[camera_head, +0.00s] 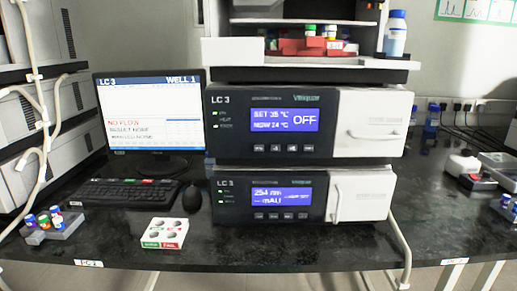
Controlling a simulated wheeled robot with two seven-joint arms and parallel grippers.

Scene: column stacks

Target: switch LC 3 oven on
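The LC 3 oven (230,130) is the upper of two dark stacked modules in the middle of the bench. Its blue display (285,120) reads SET 35 °C, a NOW temperature that looks like 24 °C, and OFF in large letters. A row of small buttons (283,148) sits below the display. Its white door (370,122) at the right looks closed. Neither of my grippers is in view.
The lower LC 3 module (232,205) stands under the oven. A monitor (150,112) reading LC 3, WELL 1 and NO FLOW, a keyboard (125,191) and a mouse (192,197) are at the left. A white box (164,232) lies in front. Bottles stand above the oven.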

